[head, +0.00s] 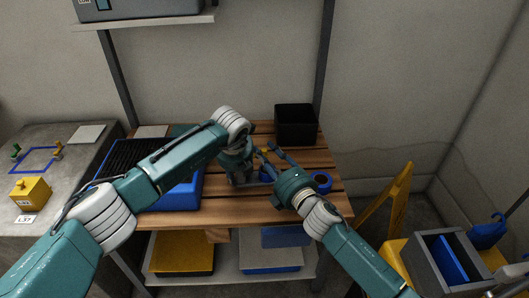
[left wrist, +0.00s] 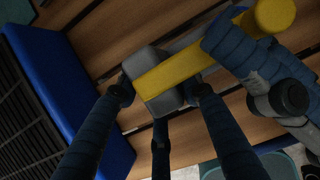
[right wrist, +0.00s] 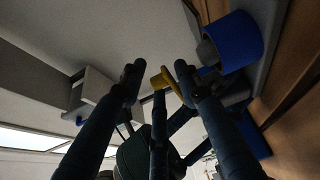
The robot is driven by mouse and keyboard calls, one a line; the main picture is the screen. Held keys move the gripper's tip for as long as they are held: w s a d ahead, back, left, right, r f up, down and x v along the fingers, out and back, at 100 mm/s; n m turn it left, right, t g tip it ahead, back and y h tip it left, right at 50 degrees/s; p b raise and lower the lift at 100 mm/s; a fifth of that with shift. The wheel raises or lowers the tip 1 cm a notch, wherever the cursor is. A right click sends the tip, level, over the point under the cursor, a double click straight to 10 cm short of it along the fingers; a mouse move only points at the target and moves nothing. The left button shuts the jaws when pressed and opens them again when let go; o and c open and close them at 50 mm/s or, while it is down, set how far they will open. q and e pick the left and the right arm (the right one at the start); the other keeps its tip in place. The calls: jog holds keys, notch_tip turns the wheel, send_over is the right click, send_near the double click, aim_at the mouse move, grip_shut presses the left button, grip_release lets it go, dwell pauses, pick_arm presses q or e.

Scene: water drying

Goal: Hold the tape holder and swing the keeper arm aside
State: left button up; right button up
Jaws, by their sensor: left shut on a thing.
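The tape holder shows as a grey block (left wrist: 146,60) in the left wrist view, with the yellow keeper arm (left wrist: 180,68) lying across it. The keeper arm ends in a round yellow knob (left wrist: 272,14). My left gripper (left wrist: 160,92) is shut on the grey block, one finger on each side; in the head view it (head: 240,178) is over the bench and hides much of the holder. My right gripper (right wrist: 157,72) is open, with its fingertips apart on either side of the yellow knob (right wrist: 166,80). Contact with the knob cannot be told. A blue tape roll (right wrist: 237,42) is beside it.
The wooden bench (head: 245,210) has a blue tray with a black rack (head: 180,198) at left and a black bin (head: 295,125) at the back. A blue roll (head: 322,181) lies right of the grippers. A yellow stand (head: 388,200) is beyond the bench's right edge.

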jog(key=shift+w+a, duration=0.3)
jog(key=shift+w, duration=0.25)
grip_shut()
jog(key=shift+r, duration=0.1)
